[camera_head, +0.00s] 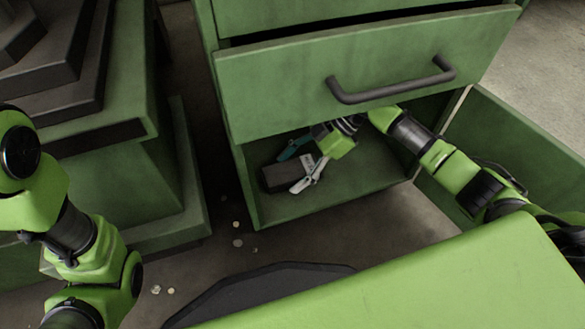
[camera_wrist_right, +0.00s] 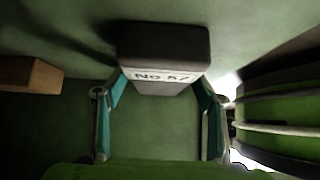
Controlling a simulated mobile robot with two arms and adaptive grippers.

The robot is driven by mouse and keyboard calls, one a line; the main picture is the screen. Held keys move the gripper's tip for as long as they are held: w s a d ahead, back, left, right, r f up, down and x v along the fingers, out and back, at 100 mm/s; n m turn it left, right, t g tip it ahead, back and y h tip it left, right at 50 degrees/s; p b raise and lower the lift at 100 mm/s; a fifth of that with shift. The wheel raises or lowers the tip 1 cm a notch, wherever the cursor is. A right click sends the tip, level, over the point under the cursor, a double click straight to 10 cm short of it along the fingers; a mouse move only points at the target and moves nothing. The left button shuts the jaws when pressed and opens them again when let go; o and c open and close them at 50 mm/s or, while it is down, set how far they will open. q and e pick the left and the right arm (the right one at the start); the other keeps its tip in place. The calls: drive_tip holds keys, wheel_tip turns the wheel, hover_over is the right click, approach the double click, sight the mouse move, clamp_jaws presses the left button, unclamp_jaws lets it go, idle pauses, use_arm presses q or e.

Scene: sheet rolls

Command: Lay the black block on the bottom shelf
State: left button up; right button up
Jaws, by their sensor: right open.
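The black block (camera_head: 275,179) lies on the bottom shelf (camera_head: 345,192) of the green cabinet, toward its left side. In the right wrist view, the block (camera_wrist_right: 165,45) shows a pale label reading "No 57" on its near face. My right gripper (camera_head: 287,175) reaches into the compartment and is open, with its teal and pale fingers at either side of the block's near end. In the right wrist view, the fingertips (camera_wrist_right: 160,86) are spread beside the block; I cannot tell whether either touches it. My left gripper is not in view.
A drawer with a dark handle (camera_head: 390,84) hangs above my right arm. A green door or panel (camera_head: 520,150) stands to the right. Green furniture with dark stepped parts (camera_head: 60,60) is at the left. A brown block-like thing (camera_wrist_right: 30,75) shows at the wrist view's left.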

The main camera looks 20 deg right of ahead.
sight(312, 164)
drive_tip(key=p+v, duration=0.4)
drive_tip(key=v, duration=0.2)
drive_tip(key=shift+r, duration=0.35)
drive_tip(key=shift+d+r+p, duration=0.35)
drive_tip(key=shift+d+p, duration=0.1)
drive_tip(key=shift+d, duration=0.1)
drive_tip(key=shift+s+f, duration=0.1)
